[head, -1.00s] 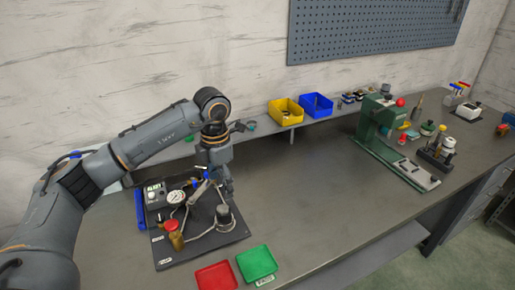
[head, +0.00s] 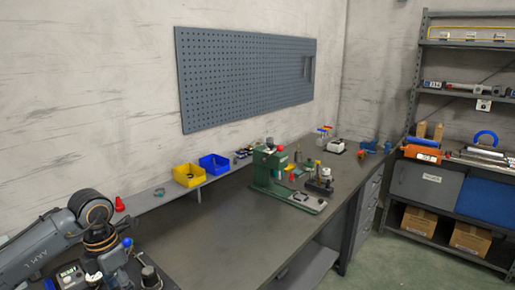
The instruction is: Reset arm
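My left arm comes in at the lower left of the head view, bent at a grey joint with an orange ring. Its wrist points down over the black test board (head: 72,279), which is cut by the bottom edge of the picture. The fingers of my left gripper cannot be made out. A blue knob (head: 128,243) and a dark round part (head: 150,277) show beside the wrist. My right arm and gripper are not in view.
The workbench (head: 225,235) is clear in its middle. A yellow bin (head: 188,175) and blue bin (head: 214,163) stand on the rear ledge. A green press (head: 268,168) stands further right. A shelf rack (head: 414,95) is at the far right, with open floor before it.

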